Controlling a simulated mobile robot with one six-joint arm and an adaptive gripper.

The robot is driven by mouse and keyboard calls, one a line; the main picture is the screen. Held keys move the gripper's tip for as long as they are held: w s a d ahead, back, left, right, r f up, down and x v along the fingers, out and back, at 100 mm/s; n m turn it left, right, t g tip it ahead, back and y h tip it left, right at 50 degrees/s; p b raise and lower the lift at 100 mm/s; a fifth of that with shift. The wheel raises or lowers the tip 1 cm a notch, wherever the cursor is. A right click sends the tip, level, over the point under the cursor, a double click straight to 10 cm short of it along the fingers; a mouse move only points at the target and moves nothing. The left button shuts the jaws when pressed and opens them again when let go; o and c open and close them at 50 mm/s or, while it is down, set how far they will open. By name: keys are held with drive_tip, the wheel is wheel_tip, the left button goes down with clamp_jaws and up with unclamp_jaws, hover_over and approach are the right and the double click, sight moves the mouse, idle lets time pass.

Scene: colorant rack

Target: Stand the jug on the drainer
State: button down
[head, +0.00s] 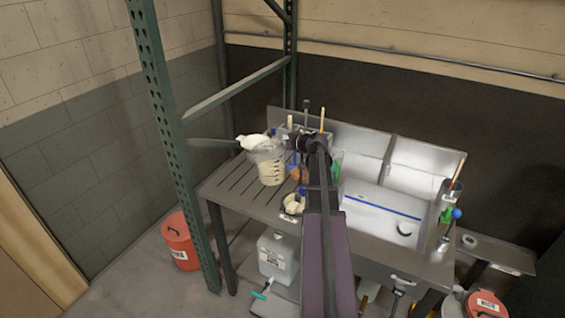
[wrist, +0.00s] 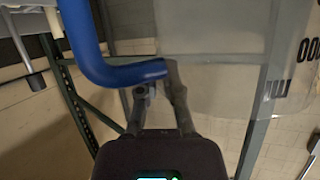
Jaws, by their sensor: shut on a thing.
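The jug (head: 270,168) is clear with dark measuring marks and looks cream-coloured inside in the head view. It appears roughly upright over the ribbed drainer (head: 222,190) left of the sink; whether its base touches the drainer I cannot tell. My gripper (head: 291,147) is at the jug's upper right, partly hidden by my arm. In the wrist view the jug's clear wall (wrist: 215,45) fills the upper right, and my gripper (wrist: 161,92) is shut on the end of its blue handle (wrist: 110,72).
A white crumpled thing (head: 253,142) shows behind the jug. A small round container (head: 293,204) sits near the drainer's front edge. Several tools stand behind. The sink (head: 380,213) is to the right. A green rack post (head: 172,140) rises on the left. The drainer's left front is clear.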

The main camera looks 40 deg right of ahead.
drive_tip(key=shift+f+b, duration=0.9)
drive_tip(key=shift+f, duration=0.4)
drive_tip(key=shift+f+b, duration=1.8)
drive_tip(key=shift+b, duration=0.1)
drive_tip(key=shift+f, duration=0.1)
drive_tip(key=c, duration=0.8)
unclamp_jaws()
drive_tip(key=shift+s+r, duration=0.2)
drive_tip(key=shift+r, duration=0.05)
drive_tip(key=p+v, duration=0.4)
drive_tip(key=v, duration=0.7)
drive_tip(key=shift+s+p, duration=0.3)
drive_tip(key=shift+p, duration=0.1)
drive_tip(key=shift+a, duration=0.1)
